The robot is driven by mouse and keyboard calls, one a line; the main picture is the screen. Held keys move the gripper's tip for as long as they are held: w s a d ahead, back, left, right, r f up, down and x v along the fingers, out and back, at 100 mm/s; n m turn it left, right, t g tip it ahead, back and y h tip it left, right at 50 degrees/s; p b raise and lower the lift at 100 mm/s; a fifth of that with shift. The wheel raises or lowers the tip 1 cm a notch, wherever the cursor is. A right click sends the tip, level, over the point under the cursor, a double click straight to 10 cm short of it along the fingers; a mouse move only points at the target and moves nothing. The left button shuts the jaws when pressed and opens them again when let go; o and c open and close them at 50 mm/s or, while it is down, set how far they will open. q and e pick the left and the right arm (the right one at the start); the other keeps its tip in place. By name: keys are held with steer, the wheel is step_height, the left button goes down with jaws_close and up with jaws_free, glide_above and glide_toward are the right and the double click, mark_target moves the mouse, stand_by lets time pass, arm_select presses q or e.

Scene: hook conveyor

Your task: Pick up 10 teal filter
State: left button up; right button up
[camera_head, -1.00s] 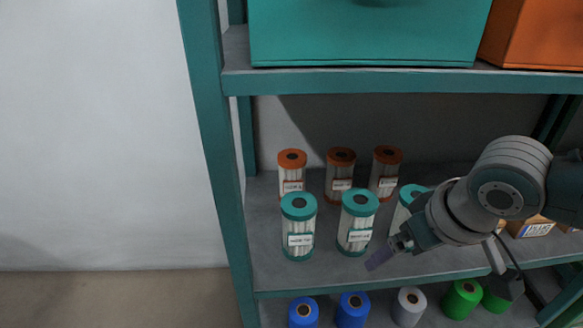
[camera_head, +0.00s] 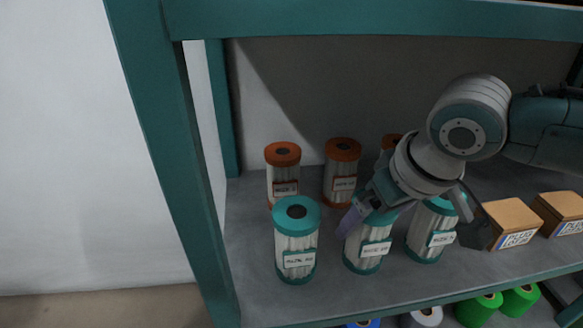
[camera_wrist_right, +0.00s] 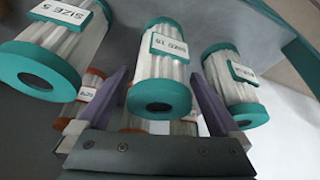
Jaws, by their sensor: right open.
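Three teal-capped filters stand upright in the front row of the shelf: the left one (camera_head: 296,240), the middle one (camera_head: 368,248) and the right one (camera_head: 432,232). My right gripper (camera_head: 352,217) is above and against the view of the middle filter, partly hiding its top. In the wrist view, the middle filter (camera_wrist_right: 162,62) lies between the open fingers; its upside-down label seems to read SIZE 10. The wrist view's left filter (camera_wrist_right: 56,48) reads SIZE 5. The right one's label (camera_wrist_right: 243,72) is unclear. Contact cannot be told. My left gripper is out of view.
Orange-capped filters (camera_head: 283,175) stand behind the teal row, one mostly hidden by my arm. Labelled brown boxes (camera_head: 510,222) stand at the right. A teal post (camera_head: 165,150) bounds the shelf on the left. Green rolls (camera_head: 480,308) show on the level below.

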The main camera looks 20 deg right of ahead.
steer(key=shift+s, duration=0.1)
steer(key=shift+r, duration=0.1)
steer(key=shift+c, duration=0.8)
steer(key=c, duration=1.3)
